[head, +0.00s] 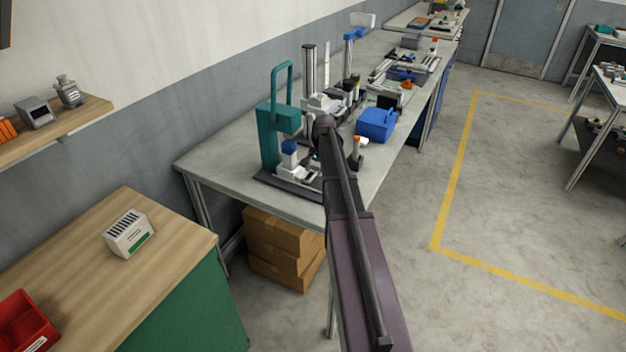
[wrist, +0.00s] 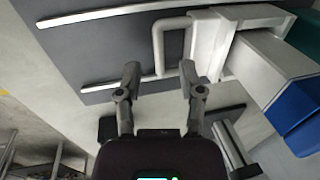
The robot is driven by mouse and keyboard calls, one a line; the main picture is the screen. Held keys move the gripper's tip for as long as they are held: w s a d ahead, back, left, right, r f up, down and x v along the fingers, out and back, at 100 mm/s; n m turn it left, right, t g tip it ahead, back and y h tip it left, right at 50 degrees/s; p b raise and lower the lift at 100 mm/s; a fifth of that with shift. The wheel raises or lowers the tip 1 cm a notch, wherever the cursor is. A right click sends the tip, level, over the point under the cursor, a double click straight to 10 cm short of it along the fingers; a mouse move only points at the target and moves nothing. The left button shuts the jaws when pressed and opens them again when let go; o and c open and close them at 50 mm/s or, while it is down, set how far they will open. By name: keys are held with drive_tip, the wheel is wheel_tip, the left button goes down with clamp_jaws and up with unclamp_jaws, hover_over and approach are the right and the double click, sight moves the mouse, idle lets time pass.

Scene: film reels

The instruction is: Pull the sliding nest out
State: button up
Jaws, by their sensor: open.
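The sliding nest (wrist: 208,48) is a white block with a pale U-shaped handle (wrist: 158,45) on its left side in the wrist view. A grey body with a blue end (wrist: 297,115) sits at the nest. In the head view the nest (head: 298,173) is low at the front of the teal press (head: 268,135), beside the blue-topped part (head: 289,147). My gripper (wrist: 159,70) is open and empty. The handle appears between and just beyond its fingertips, without clear contact. In the head view my arm hides the gripper.
A dark base plate (wrist: 110,55) with light rails lies under the nest. The grey bench (head: 225,160) also holds a blue box (head: 376,123) and other fixtures behind. Cardboard boxes (head: 285,245) stand below.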

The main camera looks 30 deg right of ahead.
drive_tip(key=shift+w+a+f+b, duration=0.1)
drive_tip(key=shift+w+f+b, duration=0.1)
drive_tip(key=shift+f+b, duration=0.95)
drive_tip(key=shift+f, duration=0.15)
clamp_jaws()
